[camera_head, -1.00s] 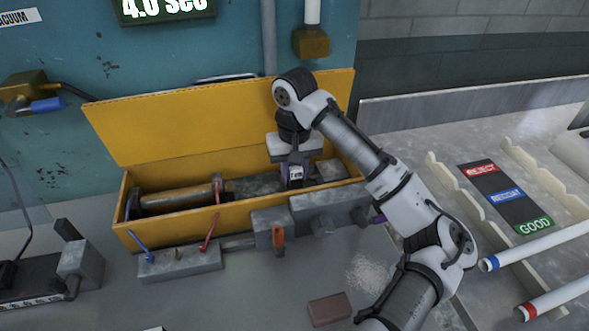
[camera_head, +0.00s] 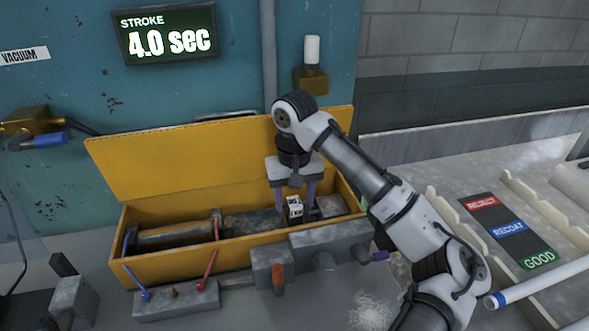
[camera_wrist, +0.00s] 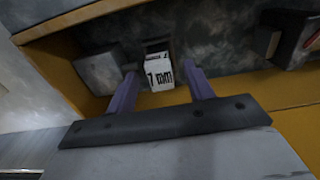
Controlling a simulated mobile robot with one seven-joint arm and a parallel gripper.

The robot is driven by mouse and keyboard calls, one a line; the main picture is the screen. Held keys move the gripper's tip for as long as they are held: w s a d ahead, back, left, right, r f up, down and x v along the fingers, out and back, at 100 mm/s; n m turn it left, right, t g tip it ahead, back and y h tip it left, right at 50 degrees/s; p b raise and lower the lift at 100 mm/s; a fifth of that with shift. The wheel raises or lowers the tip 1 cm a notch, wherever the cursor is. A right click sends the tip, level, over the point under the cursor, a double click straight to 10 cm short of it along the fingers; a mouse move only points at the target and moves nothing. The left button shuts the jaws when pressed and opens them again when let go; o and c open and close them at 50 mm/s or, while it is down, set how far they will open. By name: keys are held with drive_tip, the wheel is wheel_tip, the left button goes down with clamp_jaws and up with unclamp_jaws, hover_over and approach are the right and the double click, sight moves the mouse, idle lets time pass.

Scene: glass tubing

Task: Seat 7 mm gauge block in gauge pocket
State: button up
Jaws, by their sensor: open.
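The gauge block (camera_head: 295,209) is a small pale block with dark lettering, inside the yellow box toward its right half. In the wrist view the block (camera_wrist: 159,73) shows a white face reading "mm" after a digit that looks like 7. A dark recess (camera_wrist: 156,46), apparently the gauge pocket, lies directly behind the block; how deep the block sits in it I cannot tell. My gripper (camera_head: 295,199) is open, reaching down into the box. Its two purple fingers stand on either side of the block, with visible gaps.
The yellow box (camera_head: 175,255) has its lid (camera_head: 195,160) raised behind. A cylinder (camera_head: 175,235) lies in its left half. Grey blocks with red and blue levers (camera_head: 175,301) stand along its front. A grey block (camera_wrist: 101,70) sits beside the recess. Glass tubes (camera_head: 545,283) lie at right.

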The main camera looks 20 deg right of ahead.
sight(295, 202)
wheel_tip(295, 202, up, 10)
drive_tip(key=shift+r, duration=0.15)
idle(0.5)
